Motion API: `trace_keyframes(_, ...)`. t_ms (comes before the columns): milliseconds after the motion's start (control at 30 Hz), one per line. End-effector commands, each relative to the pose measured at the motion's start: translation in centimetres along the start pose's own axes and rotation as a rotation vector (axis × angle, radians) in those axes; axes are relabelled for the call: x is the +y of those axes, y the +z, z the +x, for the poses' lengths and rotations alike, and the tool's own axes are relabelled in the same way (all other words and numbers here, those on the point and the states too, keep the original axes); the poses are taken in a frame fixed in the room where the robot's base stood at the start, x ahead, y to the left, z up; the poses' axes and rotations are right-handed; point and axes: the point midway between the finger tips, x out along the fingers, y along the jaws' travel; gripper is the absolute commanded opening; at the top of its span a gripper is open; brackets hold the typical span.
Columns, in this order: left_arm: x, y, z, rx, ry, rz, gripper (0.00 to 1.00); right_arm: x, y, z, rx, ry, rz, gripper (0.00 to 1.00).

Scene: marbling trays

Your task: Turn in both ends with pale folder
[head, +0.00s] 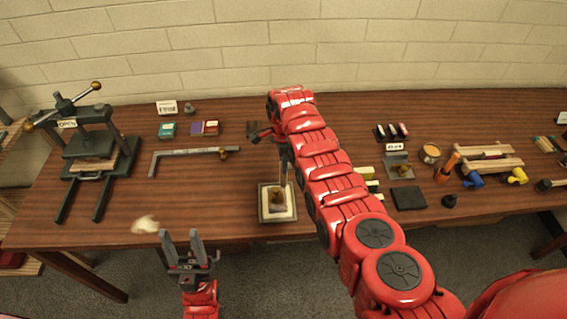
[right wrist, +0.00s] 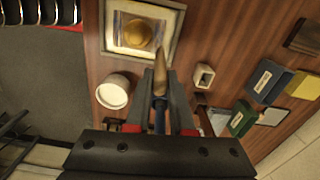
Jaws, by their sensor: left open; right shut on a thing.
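My right gripper (right wrist: 160,98) is shut on a slim tool (right wrist: 170,75) with a tan pointed tip and a dark blue part between the fingers. I cannot tell whether this is the pale folder. In the head view my red right arm hides most of that gripper. The tool points down near a square tray (head: 262,213) with a pale sheet and a brass weight (head: 276,196) on it. The tray (right wrist: 113,45) also shows in the right wrist view, beyond the tip. My left gripper (head: 180,240) is open and empty at the table's front edge.
A dark press (head: 88,143) stands at the left, and a grey metal bar (head: 185,152) lies behind. A pale lump (head: 145,224) lies near the front edge. A white round pot (right wrist: 114,91) is near my right gripper. Tools and blocks crowd the right side.

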Motion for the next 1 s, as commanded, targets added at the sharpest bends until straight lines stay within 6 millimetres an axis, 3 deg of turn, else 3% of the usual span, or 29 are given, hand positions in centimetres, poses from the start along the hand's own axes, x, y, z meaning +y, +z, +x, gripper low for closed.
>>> trace_keyframes(333, 0.0, 0.0, 0.2, 0.0, 0.0, 0.0, 0.5, -0.1, 0.0, -1.4, 0.0, -0.005, -0.001, 0.0)
trace_keyframes(800, 0.0, 0.0, 0.2, 0.0, 0.0, 0.0, 0.5, -0.1, 0.0, -6.2, 0.0, -0.006, 0.0, 0.0)
trace_keyframes(1000, 0.0, 0.0, 0.2, 0.0, 0.0, 0.0, 0.5, 0.0, 0.0, -6.7, 0.0, -0.001, 0.0, 0.0)
